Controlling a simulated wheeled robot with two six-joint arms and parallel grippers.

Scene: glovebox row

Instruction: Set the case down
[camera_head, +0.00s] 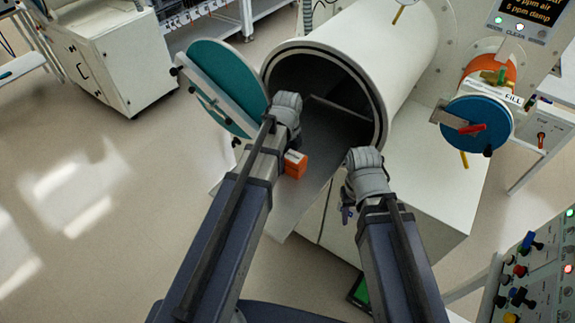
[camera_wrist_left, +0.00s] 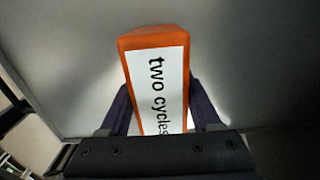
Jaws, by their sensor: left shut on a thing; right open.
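The case (camera_head: 296,165) is a small orange block with a white label. In the left wrist view the case (camera_wrist_left: 157,85) reads "two cycles" and sits between both dark fingers. My left gripper (camera_wrist_left: 162,105) is shut on it. In the head view the case shows beside my left wrist, over the grey tray (camera_head: 300,207) that sticks out of the round port. I cannot tell whether the case touches the tray. My right gripper (camera_head: 348,208) is open and empty, to the right of the tray. My left arm hides part of the case and tray.
The white cylindrical port (camera_head: 400,50) lies open behind the tray. Its round teal door (camera_head: 222,85) stands swung out at the left, close to my left arm. A blue round cap (camera_head: 478,122) is on the right. A control panel (camera_head: 535,280) stands at lower right.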

